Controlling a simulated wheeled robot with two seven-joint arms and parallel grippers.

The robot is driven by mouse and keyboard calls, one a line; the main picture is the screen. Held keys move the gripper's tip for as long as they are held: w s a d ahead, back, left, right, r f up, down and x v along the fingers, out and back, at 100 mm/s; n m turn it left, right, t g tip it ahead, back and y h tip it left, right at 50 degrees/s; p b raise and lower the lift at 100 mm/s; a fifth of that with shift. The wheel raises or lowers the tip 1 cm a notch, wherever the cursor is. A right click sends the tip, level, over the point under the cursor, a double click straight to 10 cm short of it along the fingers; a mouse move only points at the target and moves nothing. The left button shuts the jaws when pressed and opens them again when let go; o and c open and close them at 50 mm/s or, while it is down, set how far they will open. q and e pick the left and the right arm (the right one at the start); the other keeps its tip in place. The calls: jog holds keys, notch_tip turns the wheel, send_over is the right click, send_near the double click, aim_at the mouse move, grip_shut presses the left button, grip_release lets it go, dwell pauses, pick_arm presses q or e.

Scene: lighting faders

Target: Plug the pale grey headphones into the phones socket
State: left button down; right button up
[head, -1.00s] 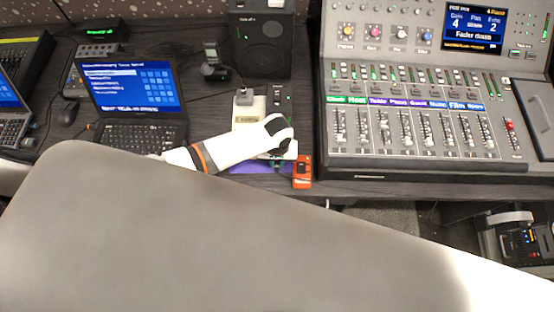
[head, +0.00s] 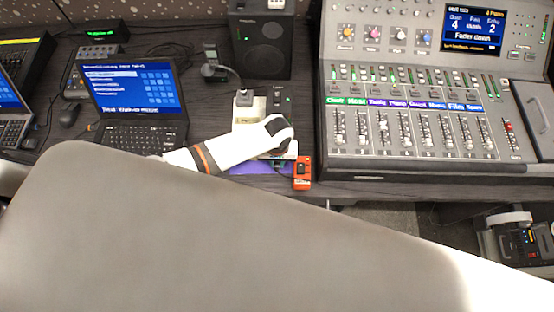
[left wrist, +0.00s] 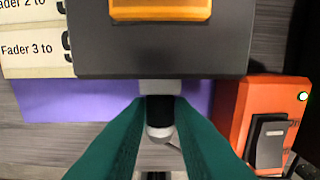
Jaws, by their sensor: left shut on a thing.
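My left gripper (left wrist: 160,125) is shut on a small plug (left wrist: 160,110) with a black collar and a pale rounded end. The plug meets a light grey stub (left wrist: 160,88) on the near edge of a dark grey box (left wrist: 160,50) with an orange panel. I cannot tell whether the plug is inserted or only touching. In the head view my left gripper (head: 284,150) is over the desk, left of the mixing console, its fingertips mostly hidden by the wrist. The headphones themselves and a socket label are not clearly visible. My right gripper is not in view.
A red-orange switch box (left wrist: 265,120), also in the head view (head: 302,173), stands close right of the gripper. A purple surface (left wrist: 60,105) lies underneath. The mixing console (head: 420,120) is right, a laptop (head: 132,90) left, a black speaker (head: 262,45) behind.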

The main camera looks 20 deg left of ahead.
pick_arm(q)
jog(key=shift+w, duration=0.2)
dwell(0.7)
jog(key=c, duration=1.2)
grip_release()
jog(key=shift+p, duration=0.3)
notch_tip(320, 180, up, 12)
